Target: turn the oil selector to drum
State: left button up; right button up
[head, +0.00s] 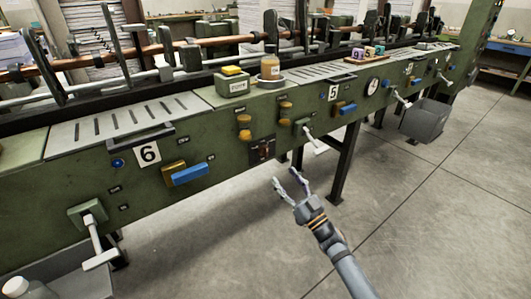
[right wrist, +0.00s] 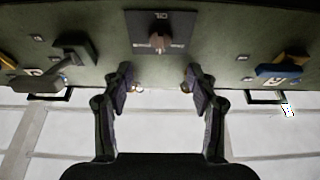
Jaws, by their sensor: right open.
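The oil selector (head: 263,150) is a small dark panel with a reddish-brown knob on the front of the green machine, right of the number 6 plate. In the right wrist view its dark plate (right wrist: 137,22) and brown knob (right wrist: 157,42) show at the top middle. I cannot tell which label the knob points at. My right gripper (head: 286,178) is open and empty, in front of and below the panel, apart from it. In the right wrist view its two fingers (right wrist: 158,80) are spread either side of the knob's line. My left gripper is not in view.
A white-ended lever (head: 314,141) stands out right of the selector. A blue handle (head: 188,174) sits to its left, and orange knobs (head: 244,127) just above left. The floor (head: 430,220) at right is clear.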

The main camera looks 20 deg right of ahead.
aim_at(267, 153)
jog(key=x, duration=1)
jog(key=c, duration=1.2)
